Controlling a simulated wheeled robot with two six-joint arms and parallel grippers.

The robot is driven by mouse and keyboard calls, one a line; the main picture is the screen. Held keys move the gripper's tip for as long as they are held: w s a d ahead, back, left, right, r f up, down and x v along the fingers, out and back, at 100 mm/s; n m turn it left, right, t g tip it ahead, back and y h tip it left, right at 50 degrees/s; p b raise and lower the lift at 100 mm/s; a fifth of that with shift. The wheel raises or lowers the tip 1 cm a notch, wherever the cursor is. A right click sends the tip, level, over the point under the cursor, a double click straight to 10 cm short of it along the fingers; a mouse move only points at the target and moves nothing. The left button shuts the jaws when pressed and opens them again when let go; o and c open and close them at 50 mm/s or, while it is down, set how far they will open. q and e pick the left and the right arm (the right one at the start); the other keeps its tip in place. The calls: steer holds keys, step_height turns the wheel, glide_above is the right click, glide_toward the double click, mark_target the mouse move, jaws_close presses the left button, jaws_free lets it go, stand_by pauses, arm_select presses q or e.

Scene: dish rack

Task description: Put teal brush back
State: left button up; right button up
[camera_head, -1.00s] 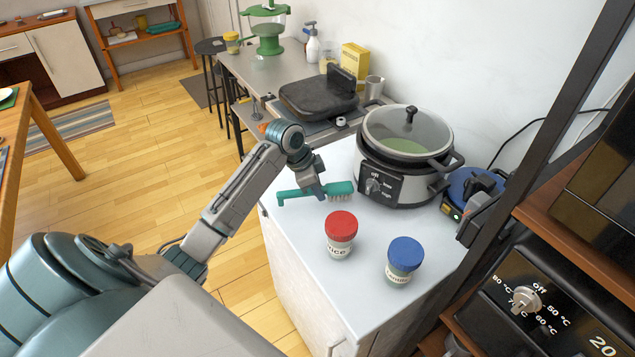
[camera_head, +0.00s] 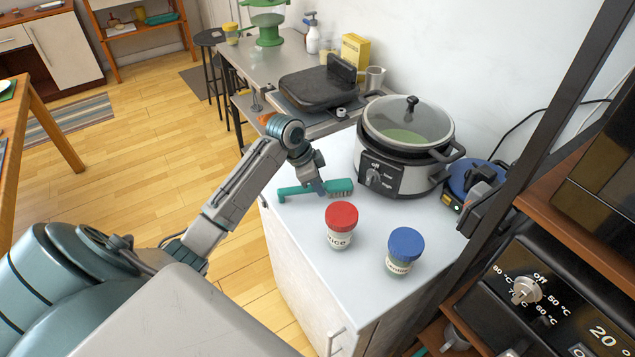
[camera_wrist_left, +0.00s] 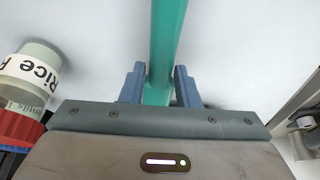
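The teal brush (camera_head: 337,187) is at the left part of the white counter top (camera_head: 300,226), bristles down, its handle toward the counter's left edge. It looks very close to the counter; I cannot tell whether it touches. My left gripper (camera_head: 321,189) points down over the middle of the brush. In the left wrist view its two blue fingers (camera_wrist_left: 160,85) stand either side of the teal handle (camera_wrist_left: 168,35), seemingly shut on it. My right gripper is out of view.
A red-lidded rice jar (camera_head: 341,226) and a blue-lidded jar (camera_head: 404,252) stand in front of the brush. A slow cooker (camera_head: 403,150) stands behind to the right. A dark shelf post (camera_head: 522,130) rises on the right. Counter between brush and front edge is clear left of the jars.

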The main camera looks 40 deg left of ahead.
arm_select(q)
steer(key=shift+o, duration=0.3)
steer(key=o, duration=0.5)
steer(key=b+v, duration=0.1)
steer(key=v, duration=0.8)
steer(key=shift+a+r+b, duration=0.15)
steer(key=shift+r+b, duration=0.1)
steer(key=shift+b, duration=0.15)
steer(key=shift+s+a+r, duration=0.1)
steer(key=shift+s+r, duration=0.15)
steer(key=shift+r, duration=0.4)
